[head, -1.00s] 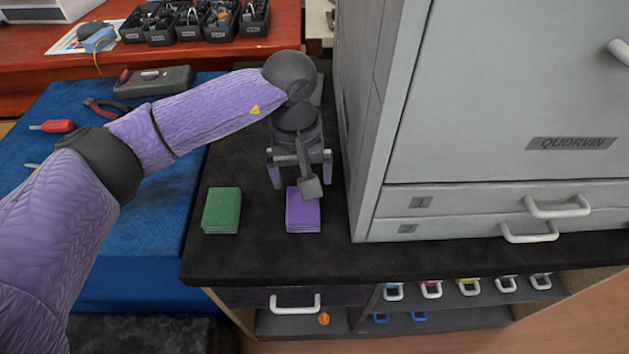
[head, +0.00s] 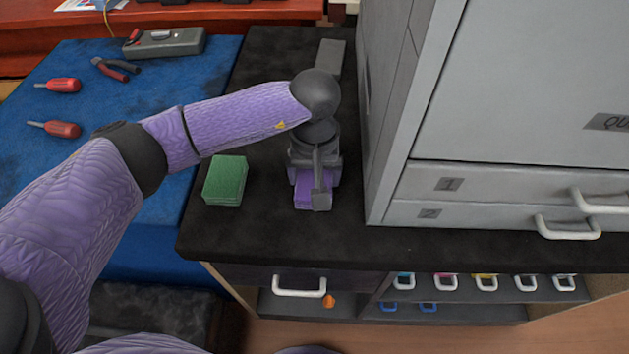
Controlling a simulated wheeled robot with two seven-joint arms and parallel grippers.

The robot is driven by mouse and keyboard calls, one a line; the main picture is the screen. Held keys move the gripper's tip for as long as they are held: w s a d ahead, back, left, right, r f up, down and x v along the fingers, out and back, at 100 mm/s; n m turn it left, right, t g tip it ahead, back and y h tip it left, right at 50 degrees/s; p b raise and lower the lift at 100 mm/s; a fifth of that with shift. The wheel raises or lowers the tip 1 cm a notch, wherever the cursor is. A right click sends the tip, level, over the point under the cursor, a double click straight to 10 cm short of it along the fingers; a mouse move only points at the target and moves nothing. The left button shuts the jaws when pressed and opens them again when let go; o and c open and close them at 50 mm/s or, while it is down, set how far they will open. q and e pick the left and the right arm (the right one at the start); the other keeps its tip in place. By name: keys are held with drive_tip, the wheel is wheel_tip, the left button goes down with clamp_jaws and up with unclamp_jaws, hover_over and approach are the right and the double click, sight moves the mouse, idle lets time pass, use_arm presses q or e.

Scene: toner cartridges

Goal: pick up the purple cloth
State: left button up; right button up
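The purple cloth (head: 311,199) is a folded stack lying on the black countertop, in the middle of the head view. My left gripper (head: 314,185) is directly over it, pointing down, and covers much of the cloth. The fingers are mostly hidden by the gripper body and wrist, so I cannot tell whether they are apart or closed on the cloth. My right gripper is not in view.
A green folded cloth (head: 225,180) lies to the left on the black countertop (head: 260,240). A grey cabinet (head: 480,100) stands close on the right. A blue mat (head: 130,95) with screwdrivers and pliers is at the left. A grey flat piece (head: 331,55) lies behind.

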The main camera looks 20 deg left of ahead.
use_arm(q)
drive_tip(key=c, duration=0.6)
drive_tip(key=shift+c, duration=0.3)
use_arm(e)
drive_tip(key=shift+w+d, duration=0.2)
use_arm(q)
wheel_tip(320, 180, up, 9)
drive_tip(key=p, duration=0.4)
drive_tip(key=shift+r, duration=0.6)
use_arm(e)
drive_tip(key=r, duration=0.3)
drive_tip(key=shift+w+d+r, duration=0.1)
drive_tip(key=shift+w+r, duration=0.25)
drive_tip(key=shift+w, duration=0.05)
use_arm(q)
drive_tip(key=shift+f, duration=0.1)
